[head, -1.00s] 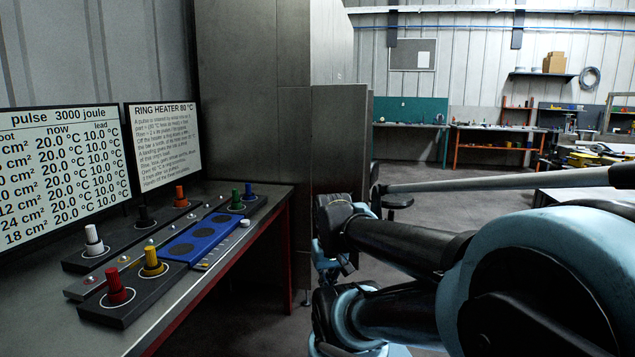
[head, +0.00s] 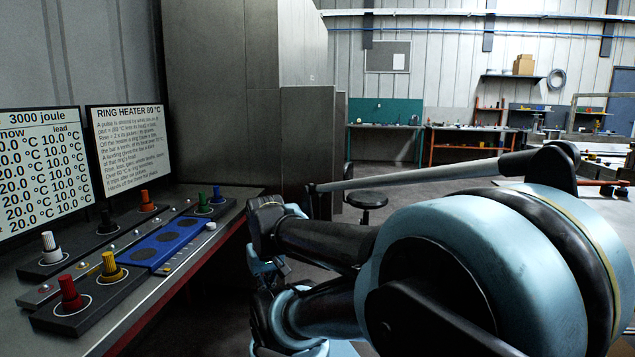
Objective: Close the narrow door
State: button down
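A tall grey metal cabinet (head: 235,100) stands left of centre. A narrow grey panel (head: 322,130), which looks like the narrow door, stands out at its right side, seen at a steep angle. Its lower part is hidden behind my arm. Whether it is hinged there, and how far open it stands, I cannot tell. My black and light-blue arm fills the lower right and reaches left in front of the panel. No gripper fingers can be made out, and whether any part of the arm touches the panel is unclear.
A bench (head: 225,280) at left carries coloured knobs, a blue plate (head: 172,243) and two screens (head: 133,150), close to my arm. A dark stool (head: 366,200) stands behind my arm. Workbenches line the far wall, with open floor before them.

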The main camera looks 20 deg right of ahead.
aim_at(308, 112)
jog(key=i, duration=0.95)
jog(key=z, duration=0.05)
